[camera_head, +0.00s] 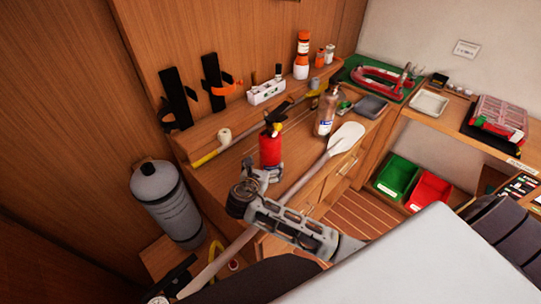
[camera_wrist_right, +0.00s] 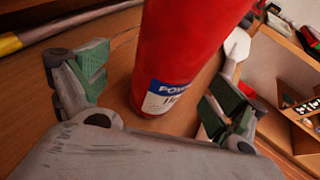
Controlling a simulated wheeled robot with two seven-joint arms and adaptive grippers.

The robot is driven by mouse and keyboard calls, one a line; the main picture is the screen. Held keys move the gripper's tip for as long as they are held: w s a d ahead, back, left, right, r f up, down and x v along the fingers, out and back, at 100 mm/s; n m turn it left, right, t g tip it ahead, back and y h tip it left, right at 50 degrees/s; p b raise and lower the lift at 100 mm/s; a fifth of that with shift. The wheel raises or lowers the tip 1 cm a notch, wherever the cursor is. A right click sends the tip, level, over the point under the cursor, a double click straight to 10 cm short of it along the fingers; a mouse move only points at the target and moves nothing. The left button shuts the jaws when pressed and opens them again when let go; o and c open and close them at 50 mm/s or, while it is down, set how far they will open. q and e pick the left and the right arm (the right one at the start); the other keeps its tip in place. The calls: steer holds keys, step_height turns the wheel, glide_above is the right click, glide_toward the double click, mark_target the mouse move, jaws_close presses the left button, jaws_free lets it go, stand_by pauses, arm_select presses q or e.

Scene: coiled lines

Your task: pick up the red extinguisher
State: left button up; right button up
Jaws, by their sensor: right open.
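The red extinguisher (camera_head: 270,148) stands upright on the wooden counter (camera_head: 213,178) in the head view, with a black top and a yellow spot near it. My right gripper (camera_head: 262,174) is at its lower front, fingers apart. In the right wrist view the red extinguisher (camera_wrist_right: 185,50) stands between the two open fingers of my right gripper (camera_wrist_right: 155,88), with a white and blue label low on its side. Gaps show between the body and both fingers. Its top is out of that view. My left gripper cannot be made out.
A paddle (camera_head: 318,160) lies close to the right of the extinguisher, its shaft passing under my right arm. A clear pump bottle (camera_head: 327,110) stands behind it to the right. A yellow-and-black pole (camera_head: 208,155) lies behind. A grey cylinder (camera_head: 167,205) stands at left.

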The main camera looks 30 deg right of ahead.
mark_target(270, 141)
steer(key=shift+s+d+f+p+x, duration=0.15)
steer(key=shift+p+x, duration=0.1)
steer(key=shift+x, duration=1.05)
steer(key=shift+s+d+f+p+x, duration=0.15)
steer(key=shift+p+x, duration=0.1)
steer(key=shift+x, duration=1.1)
steer(key=shift+a+r, duration=0.1)
steer(key=c, duration=1.2)
steer(key=shift+w+r, duration=0.15)
steer(key=shift+r, duration=0.1)
steer(key=shift+c, duration=1.1)
steer(key=shift+r, duration=5)
